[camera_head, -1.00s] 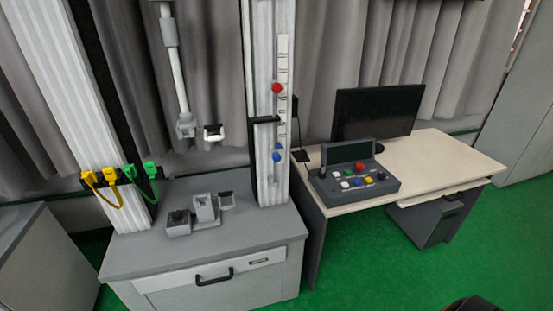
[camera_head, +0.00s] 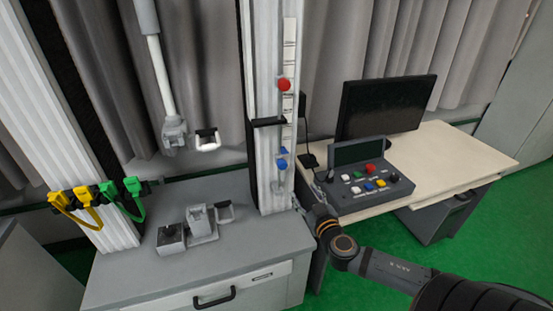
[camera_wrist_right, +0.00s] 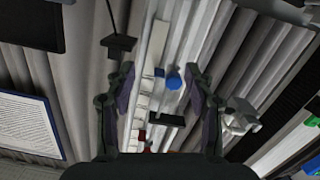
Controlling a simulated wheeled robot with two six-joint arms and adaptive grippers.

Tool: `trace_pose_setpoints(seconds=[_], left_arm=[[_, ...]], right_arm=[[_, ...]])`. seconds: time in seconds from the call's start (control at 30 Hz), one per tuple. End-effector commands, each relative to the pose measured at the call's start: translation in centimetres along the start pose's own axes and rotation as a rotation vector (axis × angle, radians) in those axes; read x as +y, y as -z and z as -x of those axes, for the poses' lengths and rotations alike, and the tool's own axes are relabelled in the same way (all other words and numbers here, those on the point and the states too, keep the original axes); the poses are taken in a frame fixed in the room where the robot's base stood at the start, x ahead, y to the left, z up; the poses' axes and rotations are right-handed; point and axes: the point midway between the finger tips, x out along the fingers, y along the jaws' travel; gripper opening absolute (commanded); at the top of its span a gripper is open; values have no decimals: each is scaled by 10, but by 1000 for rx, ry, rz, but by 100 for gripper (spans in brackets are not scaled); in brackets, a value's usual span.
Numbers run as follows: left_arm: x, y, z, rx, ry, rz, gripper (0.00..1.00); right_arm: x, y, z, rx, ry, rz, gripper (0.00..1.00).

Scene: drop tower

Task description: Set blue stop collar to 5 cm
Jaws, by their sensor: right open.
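The blue stop collar shows a round blue knob (camera_head: 281,164) low on the white column, beside a pale scale strip (camera_head: 289,45). A small blue marker (camera_head: 283,150) sits just above the knob. My right gripper (camera_head: 297,202) is below and slightly right of the knob, apart from it. In the right wrist view, the gripper (camera_wrist_right: 159,70) is open and empty, with the blue knob (camera_wrist_right: 173,81) showing between its fingers at a distance. The scale's digits are too small to read. My left gripper is not in view.
A red knob (camera_head: 284,85) sits higher on the column, with a black bracket (camera_head: 267,122) between it and the blue knob. A control box (camera_head: 360,180) and monitor (camera_head: 385,107) stand on the desk at right. Grey blocks (camera_head: 201,222) stand on the cabinet (camera_head: 130,268).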

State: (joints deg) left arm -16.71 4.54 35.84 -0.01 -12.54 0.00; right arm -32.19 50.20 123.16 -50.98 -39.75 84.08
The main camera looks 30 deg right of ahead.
Motion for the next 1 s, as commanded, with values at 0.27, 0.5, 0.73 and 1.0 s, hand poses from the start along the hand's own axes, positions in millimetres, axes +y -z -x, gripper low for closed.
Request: trace_pose_setpoints(seconds=[0.27, 0.5, 0.73, 1.0], left_arm=[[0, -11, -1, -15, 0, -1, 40], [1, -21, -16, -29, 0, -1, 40], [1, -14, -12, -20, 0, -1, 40], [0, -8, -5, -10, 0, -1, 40]], right_arm=[[-23, 52, 15, 108, 56, -69, 54], [-24, 52, -14, 112, 52, -74, 54], [-25, 61, -59, 106, 51, -75, 54], [-28, 63, -88, 105, 55, -68, 54]])
